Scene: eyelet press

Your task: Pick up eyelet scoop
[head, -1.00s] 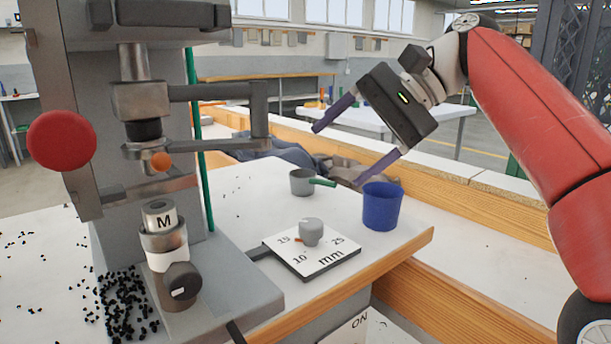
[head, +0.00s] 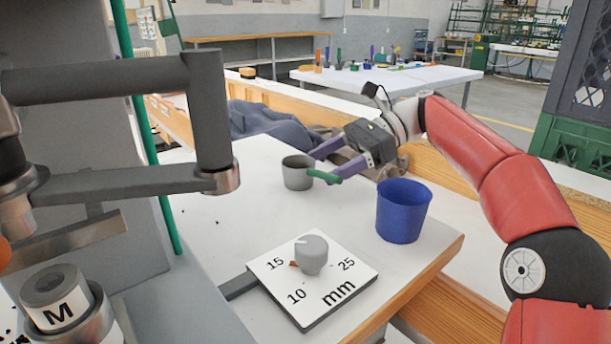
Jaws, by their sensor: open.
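The eyelet scoop, a small grey cup (head: 297,173) with a green handle (head: 325,177), stands on the white table beyond the dial plate. The handle points right. My gripper (head: 325,163) has purple fingers and is open. Its fingertips are at the scoop's handle, one on the far side and one by the handle's end. I cannot tell whether they touch it. The scoop appears to rest on the table.
A blue cup (head: 403,212) stands right of the scoop, close below my arm. A white dial plate (head: 331,290) with a grey knob (head: 312,254) lies in front. The grey press arm (head: 209,110) stands at left. The tabletop between press and scoop is mostly clear.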

